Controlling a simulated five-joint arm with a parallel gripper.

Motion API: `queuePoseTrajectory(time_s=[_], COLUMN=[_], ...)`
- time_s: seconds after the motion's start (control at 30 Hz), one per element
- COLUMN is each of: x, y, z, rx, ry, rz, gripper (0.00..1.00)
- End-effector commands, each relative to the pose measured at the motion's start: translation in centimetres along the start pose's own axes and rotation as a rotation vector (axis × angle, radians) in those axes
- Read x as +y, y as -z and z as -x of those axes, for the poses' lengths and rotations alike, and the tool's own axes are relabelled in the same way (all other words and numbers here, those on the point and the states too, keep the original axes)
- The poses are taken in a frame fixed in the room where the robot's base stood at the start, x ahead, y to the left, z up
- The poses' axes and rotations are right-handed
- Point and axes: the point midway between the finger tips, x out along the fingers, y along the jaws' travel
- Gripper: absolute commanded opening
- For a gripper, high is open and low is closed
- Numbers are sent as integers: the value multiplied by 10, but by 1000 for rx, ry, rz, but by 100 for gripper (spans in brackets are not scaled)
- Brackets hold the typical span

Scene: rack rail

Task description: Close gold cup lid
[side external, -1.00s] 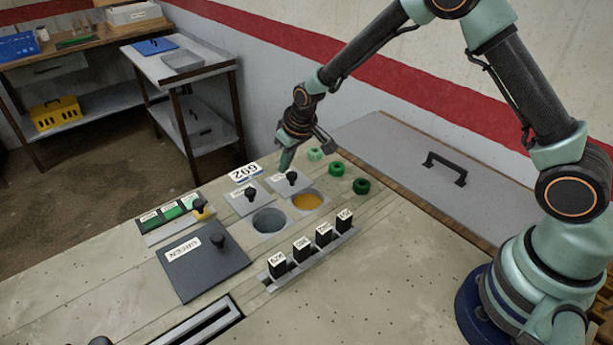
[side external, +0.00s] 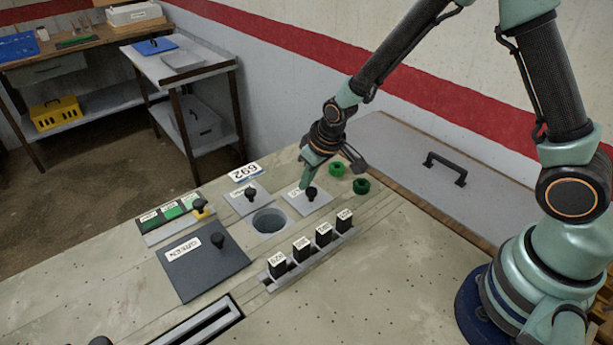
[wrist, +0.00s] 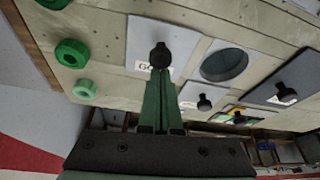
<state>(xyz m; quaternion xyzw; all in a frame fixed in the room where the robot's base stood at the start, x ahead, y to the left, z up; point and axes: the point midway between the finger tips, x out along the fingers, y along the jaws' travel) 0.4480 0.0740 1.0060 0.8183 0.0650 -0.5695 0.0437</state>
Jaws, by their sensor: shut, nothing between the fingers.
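The gold cup lid is a grey square plate (side external: 322,205) with a black knob and a partly hidden label. It lies flat where the gold cup was visible, and no gold shows now. In the wrist view the lid (wrist: 185,43) has its knob right at my fingertips, with "Go" readable on the label. My gripper (side external: 305,185) is shut and empty, pointing down beside the knob on the lid's far side. In the wrist view my gripper's fingers (wrist: 161,78) are together and seem to touch or nearly touch the knob.
An open round cup (side external: 269,222) is beside the lid, with another grey knobbed lid (side external: 248,197) behind it. Black labelled blocks (side external: 302,249) stand in front in a rail. Green rings (side external: 361,186) lie to the right. A dark "GREEN" plate (side external: 200,262) lies at front left.

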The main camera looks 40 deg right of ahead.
Motion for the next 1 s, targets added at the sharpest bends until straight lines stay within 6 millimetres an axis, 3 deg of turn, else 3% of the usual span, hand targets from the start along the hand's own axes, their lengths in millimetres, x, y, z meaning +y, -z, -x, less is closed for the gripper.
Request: queuePoseTrajectory(time_s=[0.27, 0.63, 1.0], x=[0, 0, 0], y=[0, 41, 41], z=[-2, -8, 50], rx=[-9, -1, 4], ry=[0, 0, 0], rz=[0, 0, 0], gripper=[0, 0, 0])
